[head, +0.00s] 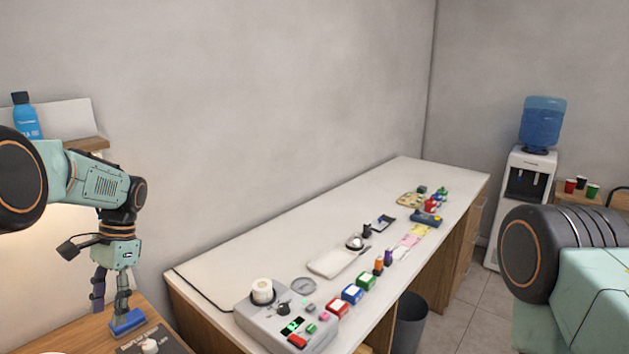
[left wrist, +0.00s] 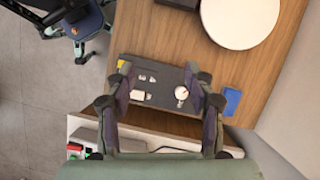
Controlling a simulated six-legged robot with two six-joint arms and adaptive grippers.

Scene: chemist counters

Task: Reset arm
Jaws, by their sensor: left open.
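My left arm comes in from the left in the head view. Its gripper (head: 110,303) points down over a wooden counter (head: 72,325). The fingers are apart with nothing held between them. In the left wrist view the open gripper (left wrist: 157,78) hangs above a dark tray (left wrist: 165,98) with small pale items on it. A blue block (left wrist: 232,101) lies right of the tray, outside the fingers; it also shows in the head view (head: 128,321), behind or beside a fingertip. My right arm fills the lower right of the head view, its gripper out of frame.
A long white counter (head: 330,225) holds a grey device (head: 283,320), small coloured boxes and a white tray (head: 332,262). A water cooler (head: 527,185) and a bin (head: 411,318) stand right. A blue bottle (head: 25,118) is on a shelf above my left arm. A white disc (left wrist: 240,18) lies on the wooden counter.

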